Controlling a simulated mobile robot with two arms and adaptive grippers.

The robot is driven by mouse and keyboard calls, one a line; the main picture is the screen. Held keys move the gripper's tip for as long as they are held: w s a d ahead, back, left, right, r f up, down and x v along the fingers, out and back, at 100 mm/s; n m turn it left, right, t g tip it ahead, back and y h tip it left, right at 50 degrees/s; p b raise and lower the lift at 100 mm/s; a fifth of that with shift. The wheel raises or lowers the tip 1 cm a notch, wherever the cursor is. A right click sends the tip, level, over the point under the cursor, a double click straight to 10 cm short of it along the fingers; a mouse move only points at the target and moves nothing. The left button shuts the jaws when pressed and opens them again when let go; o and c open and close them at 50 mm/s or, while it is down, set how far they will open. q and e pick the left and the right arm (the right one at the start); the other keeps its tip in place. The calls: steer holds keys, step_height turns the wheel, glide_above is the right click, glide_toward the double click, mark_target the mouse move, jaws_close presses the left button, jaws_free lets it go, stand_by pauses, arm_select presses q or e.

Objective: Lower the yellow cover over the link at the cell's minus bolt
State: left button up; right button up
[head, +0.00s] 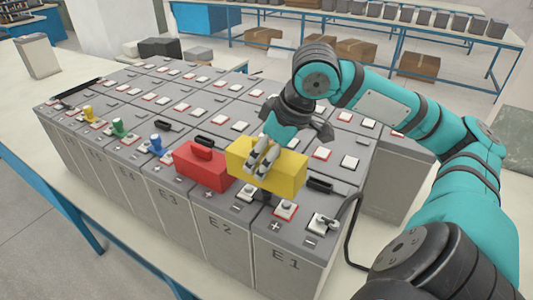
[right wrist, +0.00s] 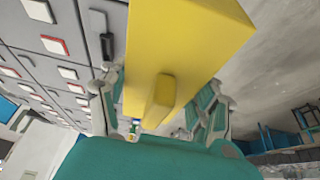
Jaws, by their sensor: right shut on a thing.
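The yellow cover (head: 282,176) is a block with a raised grip on top. My right gripper (head: 261,163) is shut on that grip and holds the cover over the front row of cells, between cell E2 (head: 222,231) and cell E1 (head: 285,262). The cover also fills the middle of the right wrist view (right wrist: 180,45), with the fingers of the right gripper (right wrist: 158,105) on both sides of its grip. The cover hides what lies right under it, so I cannot see the link clearly. My left gripper is not in view.
A red cover (head: 203,166) sits just left of the yellow one on the front row. Blue (head: 156,144), green (head: 119,128) and yellow (head: 88,115) small pieces stand farther left. A black cable (head: 348,235) runs from a terminal at the right end of E1.

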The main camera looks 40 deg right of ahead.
step_height(320, 180, down, 2)
steer(key=shift+f+b, duration=0.1)
steer(key=shift+b, duration=0.7)
step_height(320, 180, down, 2)
steer(key=shift+f+b, duration=0.2)
steer(key=shift+b, duration=0.85)
step_height(320, 180, down, 2)
steer(key=shift+f+b, duration=0.1)
steer(key=shift+b, duration=0.9)
steer(key=shift+f+b, duration=0.45)
steer(key=o, duration=1.3)
